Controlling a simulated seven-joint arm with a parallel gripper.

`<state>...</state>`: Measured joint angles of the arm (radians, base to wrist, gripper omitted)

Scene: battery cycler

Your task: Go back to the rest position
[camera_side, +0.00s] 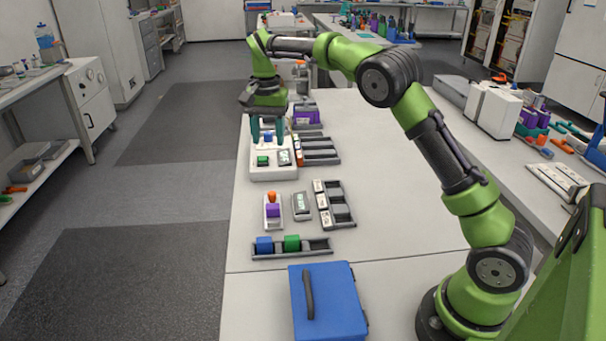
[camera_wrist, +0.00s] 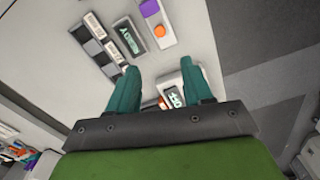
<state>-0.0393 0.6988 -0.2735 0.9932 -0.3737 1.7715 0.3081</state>
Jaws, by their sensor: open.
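My gripper (camera_side: 267,138) hangs at the far left end of the white table, fingers pointing down and apart. Its teal fingers also show in the wrist view (camera_wrist: 159,70), spread with nothing visible held between them. Below it in the side view is a white cycler unit (camera_side: 273,174) with a small display. A blue block (camera_side: 267,139) and a green block (camera_side: 263,160) sit on the unit. The blue block appears between or just behind the fingers; I cannot tell whether they touch it.
Nearer on the table are a small holder with a purple block (camera_side: 272,210), a grey meter (camera_side: 301,206), a slotted rack (camera_side: 340,213) and a tray with blue and green blocks (camera_side: 320,252). A blue case (camera_side: 340,300) stands in front.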

